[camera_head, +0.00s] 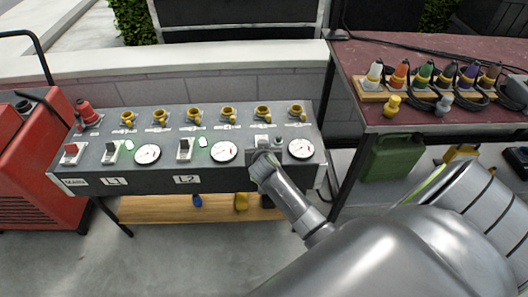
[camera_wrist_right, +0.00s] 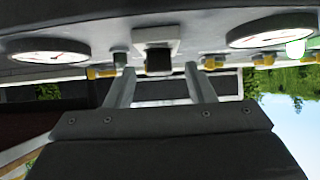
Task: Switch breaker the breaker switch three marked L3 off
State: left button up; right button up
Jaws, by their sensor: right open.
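The grey breaker panel (camera_head: 100,187) stands ahead, with a red main switch (camera_head: 71,150), the L1 switch (camera_head: 111,151) and the L2 switch (camera_head: 185,147). The third breaker switch (camera_head: 262,141) sits between two round gauges; its label is hidden behind my arm. My right gripper (camera_head: 265,155) is at this switch. In the right wrist view, the switch (camera_wrist_right: 158,56) has a pale frame and a dark lever. The open fingers of my right gripper (camera_wrist_right: 160,78) point at it, one on each side, with a gap between them. My left gripper is out of view.
Round gauges (camera_head: 223,151) and (camera_head: 301,148) flank the third switch. Yellow sockets (camera_head: 228,113) line the panel's back. A red machine (camera_head: 25,150) stands left. A dark red table (camera_head: 440,55) with coloured plugs (camera_head: 423,74) and cables stands right.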

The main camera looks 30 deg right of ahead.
jog(key=v, duration=1.6)
jog(key=shift+p, duration=0.45)
jog(key=s+a+f+n+g+y, duration=0.15)
jog(key=s+f, duration=0.25)
jog(key=f, duration=0.6)
jog(key=s+f+n+g+y, duration=0.1)
jog(key=s+f+n, duration=0.15)
jog(key=f, duration=0.75)
jog(key=s+a+f+n+g+y, duration=0.15)
jog(key=s+f, duration=0.25)
jog(key=f, duration=0.6)
jog(key=s+d+f+g, duration=0.1)
jog(key=s+f, duration=0.3)
jog(key=s, duration=0.5)
jog(key=s+d+f+g, duration=0.2)
jog(key=s+f, duration=0.2)
jog(key=s, duration=0.4)
jog(key=s+d+f+g+p, duration=0.1)
jog(key=s+d+f, duration=0.1)
jog(key=s+f, duration=0.3)
jog(key=s, duration=0.4)
jog(key=shift+s+d+g+y, duration=0.3)
jog(key=shift+y, duration=0.1)
